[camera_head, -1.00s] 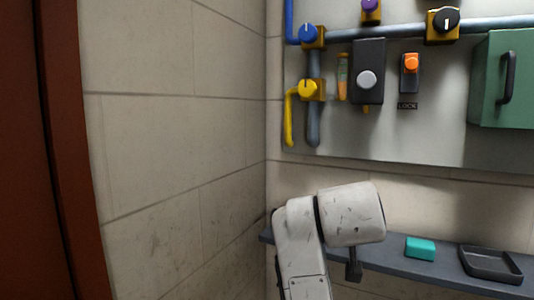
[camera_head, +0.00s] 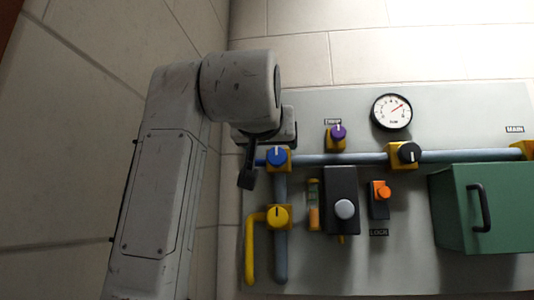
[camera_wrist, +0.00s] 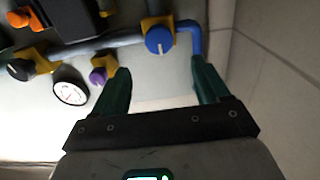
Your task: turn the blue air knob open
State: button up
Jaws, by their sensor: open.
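The blue air knob (camera_head: 277,156) sits on a yellow valve block at the left end of the grey pipe, its white mark about upright in the head view. In the wrist view the blue knob (camera_wrist: 159,40) shows ahead of my gripper (camera_wrist: 160,66), roughly centred between the two dark green fingers. The fingers are spread apart and empty, and do not appear to touch the knob. In the head view my arm covers most of the gripper, just above and left of the knob.
A yellow knob (camera_head: 278,217) is below the blue one, and a purple knob (camera_head: 337,133) is up to the right. A blue pipe (camera_wrist: 191,38) bends close by the right finger. A black knob (camera_head: 404,154), gauge (camera_head: 392,112) and green box (camera_head: 484,208) are further right.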

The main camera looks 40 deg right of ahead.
aim_at(277, 154)
jog(key=p+x, duration=0.3)
jog(key=x, duration=0.5)
jog(key=shift+w+d+r, duration=0.1)
jog(key=shift+w+d, duration=0.45)
jog(key=shift+d, duration=0.1)
jog(key=shift+c, duration=0.3)
jog(key=c, duration=1)
jog(key=shift+o, duration=0.2)
